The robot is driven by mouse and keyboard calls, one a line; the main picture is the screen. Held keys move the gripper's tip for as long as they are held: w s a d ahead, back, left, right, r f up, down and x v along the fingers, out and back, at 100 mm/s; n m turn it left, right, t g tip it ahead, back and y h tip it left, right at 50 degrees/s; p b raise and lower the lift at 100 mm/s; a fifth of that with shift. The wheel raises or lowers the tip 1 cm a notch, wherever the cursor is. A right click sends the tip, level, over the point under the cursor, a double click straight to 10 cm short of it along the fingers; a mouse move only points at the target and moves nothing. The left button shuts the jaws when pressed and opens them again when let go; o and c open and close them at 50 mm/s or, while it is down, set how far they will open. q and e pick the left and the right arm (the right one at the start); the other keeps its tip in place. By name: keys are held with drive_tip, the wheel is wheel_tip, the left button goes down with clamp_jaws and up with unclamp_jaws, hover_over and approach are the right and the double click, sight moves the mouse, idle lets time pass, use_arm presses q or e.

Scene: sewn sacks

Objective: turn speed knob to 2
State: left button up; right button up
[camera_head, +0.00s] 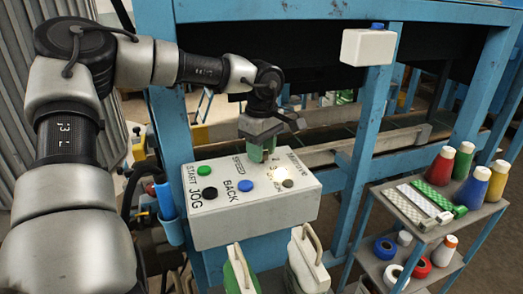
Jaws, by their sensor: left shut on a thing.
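The grey control box (240,228) has a sloping top with printed labels, among them START, JOG, BACK and SPEED. My left gripper (262,153) comes down from above onto the far part of this top, beside the SPEED label. It is shut on the speed knob there. The fingers hide the knob, so its pointer cannot be read. A small "2" shows just right of the fingers. My right gripper is out of view.
Green (204,171), black (209,193) and blue (246,186) buttons sit near the gripper. A blue frame post (366,140) stands to the right. A shelf cart (425,238) holds several thread cones. Jugs (307,262) stand in front of the box.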

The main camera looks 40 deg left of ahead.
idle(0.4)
use_arm(q)
drive_tip(key=o, duration=0.9)
drive_tip(key=shift+r, duration=0.1)
wheel_tip(320, 180, up, 11)
drive_tip(key=shift+f, duration=0.15)
